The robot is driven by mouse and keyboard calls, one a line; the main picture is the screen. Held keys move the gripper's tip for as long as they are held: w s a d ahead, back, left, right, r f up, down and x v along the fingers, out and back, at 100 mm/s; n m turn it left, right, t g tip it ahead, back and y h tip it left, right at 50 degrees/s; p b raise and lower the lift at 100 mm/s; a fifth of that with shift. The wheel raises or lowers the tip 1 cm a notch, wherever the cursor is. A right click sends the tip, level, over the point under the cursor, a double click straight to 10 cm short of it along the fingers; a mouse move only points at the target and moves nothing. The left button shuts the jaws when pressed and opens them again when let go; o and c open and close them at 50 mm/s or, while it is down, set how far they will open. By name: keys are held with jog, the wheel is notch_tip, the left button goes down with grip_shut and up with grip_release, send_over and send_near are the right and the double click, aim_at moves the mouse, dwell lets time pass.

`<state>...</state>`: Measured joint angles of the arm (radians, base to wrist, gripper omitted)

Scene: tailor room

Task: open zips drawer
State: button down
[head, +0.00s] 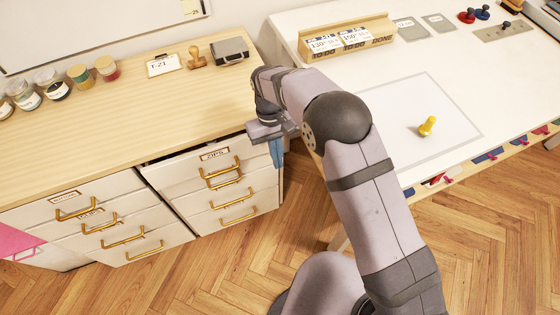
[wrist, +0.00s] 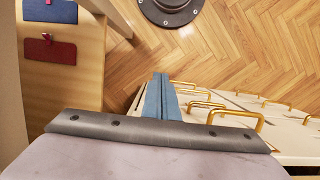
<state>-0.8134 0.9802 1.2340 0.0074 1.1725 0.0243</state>
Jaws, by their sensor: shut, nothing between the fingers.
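The zips drawer (head: 196,165) is the top drawer of the right column under the wooden counter, with a "ZIPS" label and a brass handle (head: 222,166). It stands partly pulled out, with a dark gap showing between its front and the counter edge. My gripper (head: 276,154) is beside the right end of this drawer, apart from its handle, with blue fingers pointing down. The blue fingers (wrist: 162,98) are shut and empty in the wrist view. Several brass handles show to their right, the nearest being a large one (wrist: 237,117); I cannot tell whose it is.
More white drawers with brass handles fill the cabinet, including a left column (head: 78,210). Jars (head: 55,84), a stamp (head: 196,58) and a dark box (head: 230,51) stand on the counter (head: 130,105). A white table (head: 385,75) with a yellow peg (head: 427,126) stands right. Wooden floor (head: 190,270) lies in front.

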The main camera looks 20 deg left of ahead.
jog(key=shift+s+d+p, duration=0.3)
jog(key=shift+s+d, duration=0.4)
jog(key=shift+w+a, duration=0.1)
dwell(1.4)
